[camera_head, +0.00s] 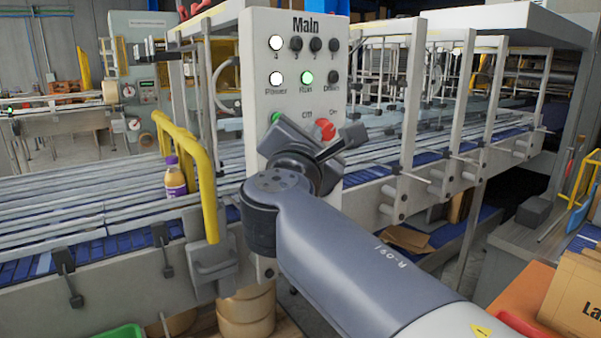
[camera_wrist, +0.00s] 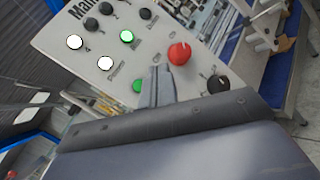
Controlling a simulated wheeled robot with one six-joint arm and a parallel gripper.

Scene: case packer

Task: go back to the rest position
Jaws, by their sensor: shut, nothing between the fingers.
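My gripper (camera_wrist: 158,82) is shut and empty in front of the light grey Main control panel (camera_head: 262,50). In the wrist view its narrow fingers point at the panel between the green button (camera_wrist: 138,87) and the red button (camera_wrist: 180,53). I cannot tell whether they touch it. In the head view my dark wrist covers the panel's lower part, and the fingertips are hard to make out. The red button also shows there (camera_head: 324,129), and the green one is partly hidden (camera_head: 276,118). The Run lamp (camera_head: 307,78) glows green and the Power lamp (camera_head: 276,79) glows white.
A black knob (camera_wrist: 217,84) sits right of my fingers. A yellow guard rail (camera_head: 205,185) stands left of the panel, beside a purple-capped bottle (camera_head: 175,180) on the conveyor (camera_head: 90,205). Grey posts (camera_head: 405,140) rise to the right. A cardboard box (camera_head: 575,295) is at lower right.

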